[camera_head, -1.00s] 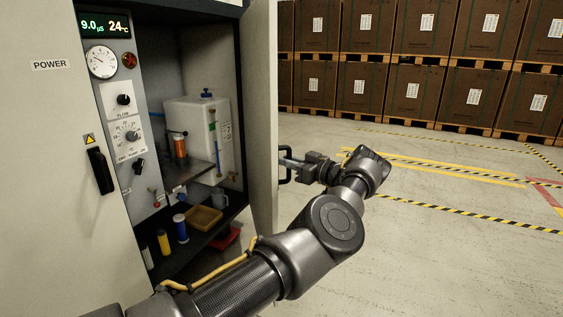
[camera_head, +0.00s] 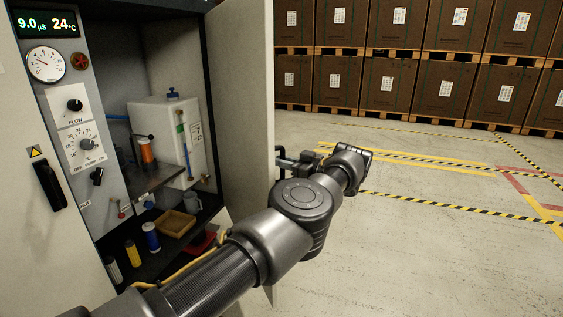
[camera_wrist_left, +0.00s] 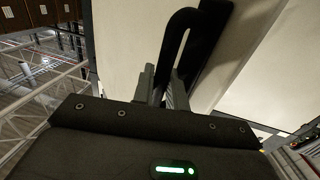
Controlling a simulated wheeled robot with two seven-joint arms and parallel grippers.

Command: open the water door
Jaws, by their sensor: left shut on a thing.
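The water door (camera_head: 247,120) is a pale panel swung open at the right side of the cabinet, showing the inside. My left gripper (camera_head: 287,158) is at the door's outer edge, shut on its dark handle. In the left wrist view, the black bar handle (camera_wrist_left: 178,45) stands off the pale door (camera_wrist_left: 130,35), and the gripper's fingers (camera_wrist_left: 162,85) are on either side of its lower end. The handle's far side is partly hidden by the door in the head view. My right gripper is not in view.
A second black handle (camera_head: 49,185) is on the left panel. Stacked brown crates (camera_head: 390,82) stand far back. The floor right of the door is clear.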

